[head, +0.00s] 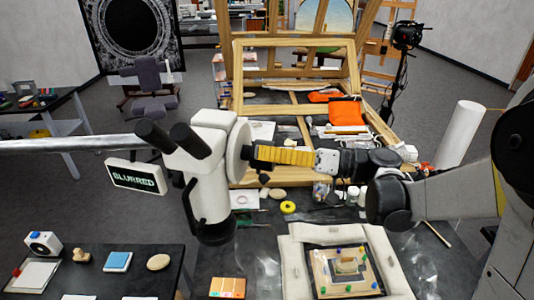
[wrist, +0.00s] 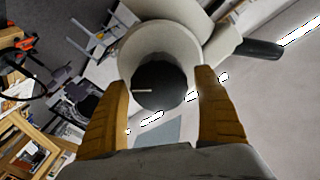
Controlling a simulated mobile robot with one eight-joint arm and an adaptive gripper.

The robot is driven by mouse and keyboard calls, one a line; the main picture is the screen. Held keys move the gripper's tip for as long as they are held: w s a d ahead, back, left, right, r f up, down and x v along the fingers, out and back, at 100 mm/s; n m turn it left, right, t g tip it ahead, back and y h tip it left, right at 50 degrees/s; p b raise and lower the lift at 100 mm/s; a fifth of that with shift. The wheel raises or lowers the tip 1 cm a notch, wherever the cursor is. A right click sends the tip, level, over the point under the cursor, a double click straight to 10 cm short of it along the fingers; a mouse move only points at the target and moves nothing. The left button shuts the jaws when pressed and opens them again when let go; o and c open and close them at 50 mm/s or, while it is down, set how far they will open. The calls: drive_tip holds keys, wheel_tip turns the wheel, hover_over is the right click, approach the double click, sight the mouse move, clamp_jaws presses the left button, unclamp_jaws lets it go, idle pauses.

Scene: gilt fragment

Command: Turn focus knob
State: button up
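The white microscope (head: 212,160) with black eyepieces stands on its arm in the middle of the head view. A small sign (head: 136,177) beside it reads "BLURRED". The focus knob (wrist: 160,97) is black and round with a white line pointing left in the wrist view, set in a pale round housing (wrist: 130,50). My gripper (head: 256,154) reaches the microscope's right side, its yellow fingers pointing at the knob. In the wrist view the open fingers stand on either side of the knob, with gaps showing; contact is not visible.
A metal boom (head: 70,144) runs left from the microscope. Below is a worktable with a padded tray (head: 297,262) holding a gilt fragment (head: 346,266), plus jars and tools. A wooden easel frame (head: 237,75) stands behind. A dark side table (head: 110,262) is at lower left.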

drive_tip(key=shift+d, duration=0.1)
drive_tip(key=v, duration=1.1)
drive_tip(key=shift+s+d, duration=0.2)
drive_tip(key=shift+d, duration=0.15)
drive_tip(key=shift+r, duration=0.1)
idle(1.4)
drive_tip(key=w+a+n+b, duration=0.1)
drive_tip(key=a+n, duration=0.1)
drive_tip(key=a, duration=0.2)
drive_tip(key=w+a+n+b, duration=0.1)
drive_tip(key=a+n, duration=0.1)
drive_tip(key=a, duration=0.2)
drive_tip(key=w+a+n+b, duration=0.1)
drive_tip(key=a+n, duration=0.2)
drive_tip(key=a, duration=0.1)
drive_tip(key=shift+w+a+f, duration=0.15)
drive_tip(key=shift+w+f, duration=0.25)
drive_tip(key=c, duration=1.2)
